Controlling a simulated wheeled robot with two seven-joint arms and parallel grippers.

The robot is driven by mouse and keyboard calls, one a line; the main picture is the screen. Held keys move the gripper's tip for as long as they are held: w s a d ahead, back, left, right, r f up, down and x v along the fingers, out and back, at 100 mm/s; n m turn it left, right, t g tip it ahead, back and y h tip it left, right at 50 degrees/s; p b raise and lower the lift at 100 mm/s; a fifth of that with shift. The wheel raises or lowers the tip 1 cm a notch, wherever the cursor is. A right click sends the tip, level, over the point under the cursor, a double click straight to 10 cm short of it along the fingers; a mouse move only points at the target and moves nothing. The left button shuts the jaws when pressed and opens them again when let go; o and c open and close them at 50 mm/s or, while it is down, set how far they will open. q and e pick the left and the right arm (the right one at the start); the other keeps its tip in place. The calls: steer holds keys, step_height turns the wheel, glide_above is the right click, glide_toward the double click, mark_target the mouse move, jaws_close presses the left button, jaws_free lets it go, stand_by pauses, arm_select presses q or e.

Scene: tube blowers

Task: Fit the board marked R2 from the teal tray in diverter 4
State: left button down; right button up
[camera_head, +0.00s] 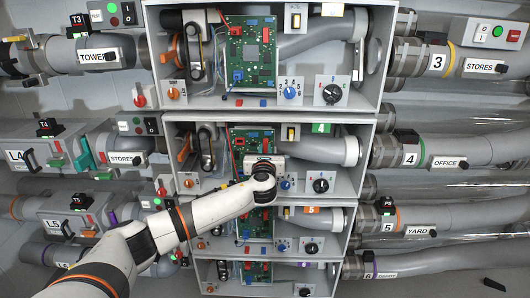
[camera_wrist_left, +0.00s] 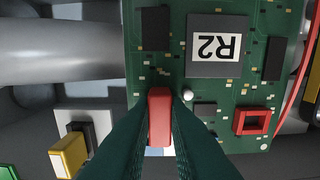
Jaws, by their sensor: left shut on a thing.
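The green board marked R2 (camera_wrist_left: 250,90) fills the upper middle of the left wrist view, its label upside down. It has a red-edged square part (camera_wrist_left: 252,122) and dark chips. My left gripper (camera_wrist_left: 160,104) is shut on the red tab (camera_wrist_left: 160,118) at the board's near edge. In the head view my left gripper (camera_head: 258,163) is at the bay of diverter 4 (camera_head: 366,150), in front of a green board (camera_head: 240,132), hiding part of it. Whether the board is fully seated cannot be told. The teal tray and my right gripper are not in view.
Beside the board are a grey pipe (camera_wrist_left: 60,52), a yellow rocker switch (camera_wrist_left: 68,155) and a red wire (camera_wrist_left: 306,60). The bay has a blue knob (camera_head: 286,184) and a black knob (camera_head: 321,185). Another diverter bay (camera_head: 366,60) is above; more are below.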

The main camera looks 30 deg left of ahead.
arm_select(q)
steer(key=shift+x, duration=1.05)
steer(key=shift+p, duration=0.5)
stand_by(1.0)
steer(key=shift+w+a, duration=0.3)
steer(key=shift+w, duration=0.15)
stand_by(0.5)
steer(key=shift+p, duration=0.6)
stand_by(0.8)
steer(key=shift+w+a, duration=0.1)
steer(key=shift+w, duration=0.05)
stand_by(0.4)
steer(key=c, duration=1.3)
jaws_free()
